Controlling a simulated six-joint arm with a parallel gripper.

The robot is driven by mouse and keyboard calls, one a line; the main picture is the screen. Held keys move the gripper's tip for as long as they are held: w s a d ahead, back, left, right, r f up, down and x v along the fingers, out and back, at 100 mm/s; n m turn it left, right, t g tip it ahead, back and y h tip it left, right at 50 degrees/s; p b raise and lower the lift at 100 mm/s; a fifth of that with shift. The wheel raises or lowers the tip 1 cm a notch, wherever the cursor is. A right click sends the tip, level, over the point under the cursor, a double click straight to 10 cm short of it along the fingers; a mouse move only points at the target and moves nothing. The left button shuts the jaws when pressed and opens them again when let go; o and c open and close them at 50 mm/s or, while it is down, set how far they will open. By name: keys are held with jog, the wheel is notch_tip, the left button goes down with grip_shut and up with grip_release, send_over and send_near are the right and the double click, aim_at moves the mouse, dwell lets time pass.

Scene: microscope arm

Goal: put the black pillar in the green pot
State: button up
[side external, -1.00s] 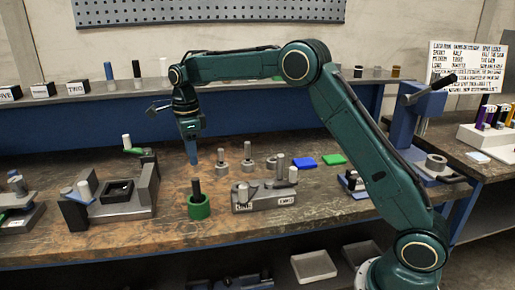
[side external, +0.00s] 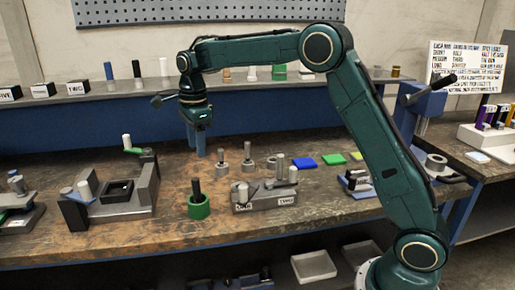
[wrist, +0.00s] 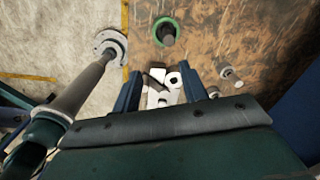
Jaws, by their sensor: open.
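The green pot (side external: 199,210) stands on the workbench near the middle, and it also shows in the wrist view (wrist: 157,24). The black pillar (side external: 196,187) stands upright with its lower part inside the pot and its top sticking out above the rim. In the wrist view the pillar (wrist: 168,38) appears within the green ring. My gripper (side external: 198,153) is open and empty, above and apart from the pillar. In the wrist view its two fingers (wrist: 160,95) are spread, with nothing held between them.
A grey fixture with cylinders (side external: 262,199) stands just right of the pot. Grey weighted posts (side external: 248,160) stand behind it. A larger grey fixture (side external: 130,195) is at the left. Blue (side external: 304,162) and green (side external: 334,160) pads lie at the right. Bench in front of the pot is clear.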

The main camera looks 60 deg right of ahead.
jog(key=s+r+n+t, duration=0.1)
jog(key=s+r+n, duration=0.35)
jog(key=s, duration=0.45)
jog(key=s+r+n+t, duration=0.2)
jog(key=s+r+n, duration=0.3)
jog(key=s, duration=0.4)
jog(key=s+f+n+t, duration=0.1)
jog(key=s+f+n, duration=0.2)
jog(key=s+n, duration=0.3)
jog(key=s+f+n+t, duration=0.1)
jog(key=s+f+n, duration=0.2)
jog(key=s+n, duration=0.4)
jog(key=s, duration=0.4)
jog(key=shift+s+a, duration=0.25)
jog(key=shift+s, duration=0.05)
jog(key=shift+c, duration=0.4)
